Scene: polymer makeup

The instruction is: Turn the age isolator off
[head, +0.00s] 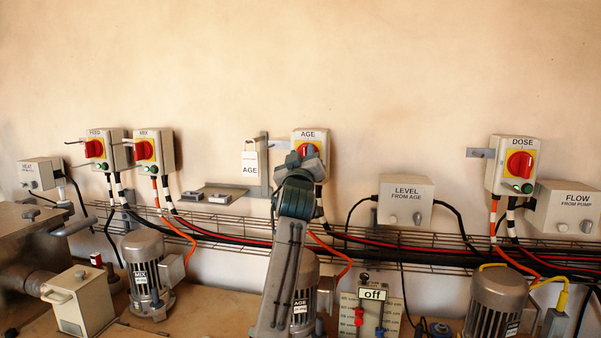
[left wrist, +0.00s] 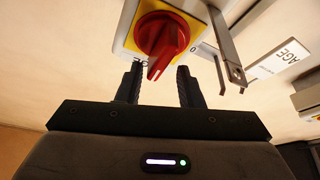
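The age isolator is a pale box labelled AGE (head: 311,134) on the wall, with a red rotary knob on a yellow plate. My left gripper (head: 304,157) is in front of it and hides much of the knob and the box's lower part. In the left wrist view the red knob (left wrist: 161,36) shows close up, its narrow grip end pointing down in the picture. My left gripper (left wrist: 158,82) is open, one dark finger on each side of that grip end, with gaps visible on both sides. My right gripper is not in view.
A metal bracket (left wrist: 228,50) sticks out beside the knob, close to the right finger. An AGE tag (head: 250,168) hangs left of the isolator. Similar isolators labelled FEED (head: 97,133), MIX (head: 145,133) and DOSE (head: 523,142) are on the wall. Cables and a wire tray run below.

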